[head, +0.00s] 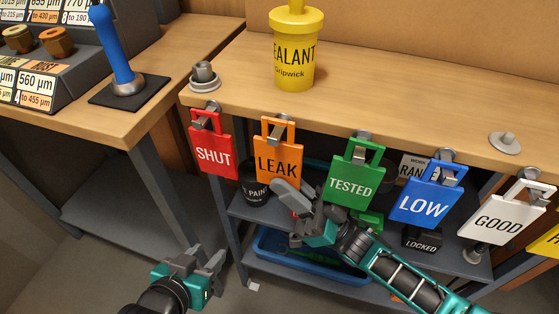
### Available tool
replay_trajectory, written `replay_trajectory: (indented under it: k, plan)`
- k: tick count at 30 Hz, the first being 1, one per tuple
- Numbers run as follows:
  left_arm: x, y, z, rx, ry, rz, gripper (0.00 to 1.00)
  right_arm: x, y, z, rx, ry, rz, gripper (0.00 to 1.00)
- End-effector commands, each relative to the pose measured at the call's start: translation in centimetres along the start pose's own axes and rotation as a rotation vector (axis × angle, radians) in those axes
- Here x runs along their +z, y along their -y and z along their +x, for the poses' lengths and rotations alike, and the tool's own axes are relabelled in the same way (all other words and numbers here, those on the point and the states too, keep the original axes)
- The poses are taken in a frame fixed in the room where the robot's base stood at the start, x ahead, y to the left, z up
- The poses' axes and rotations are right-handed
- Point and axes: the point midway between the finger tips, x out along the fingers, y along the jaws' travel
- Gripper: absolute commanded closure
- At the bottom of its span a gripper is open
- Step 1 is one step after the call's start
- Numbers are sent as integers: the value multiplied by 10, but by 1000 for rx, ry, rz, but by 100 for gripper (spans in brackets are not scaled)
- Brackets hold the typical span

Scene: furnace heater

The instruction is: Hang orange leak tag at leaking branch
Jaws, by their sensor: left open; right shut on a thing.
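The orange LEAK tag (277,160) hangs by its handle loop from a hook on the front edge of the wooden bench. My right gripper (285,190) is at the tag's lower edge, shut on it, and its fingers cover part of the bottom. The exact grip is partly hidden. My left gripper (197,262) is open and empty, low at the left, below the bench and apart from the tags. The leaking branch is not seen in this view.
A red SHUT tag (212,150), green TESTED tag (352,180), blue LOW tag (425,205) and white GOOD tag (500,219) hang along the same edge. A yellow sealant tub (296,55) stands on the bench (390,75). Shelves below hold a blue tray (268,245).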

Motion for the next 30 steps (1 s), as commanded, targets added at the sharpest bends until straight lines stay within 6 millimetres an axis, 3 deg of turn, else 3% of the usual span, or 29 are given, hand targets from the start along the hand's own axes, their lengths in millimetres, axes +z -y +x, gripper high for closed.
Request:
replay_trajectory:
  k: [14, 30]
  plan:
    - [-3, 0, -2, -1, -2, 0, 57, -2, 3, 2, 0, 0, 1, 100]
    - [-13, 0, -8, -2, -2, 0, 57, -2, 35, 2, 0, -1, 0, 100]
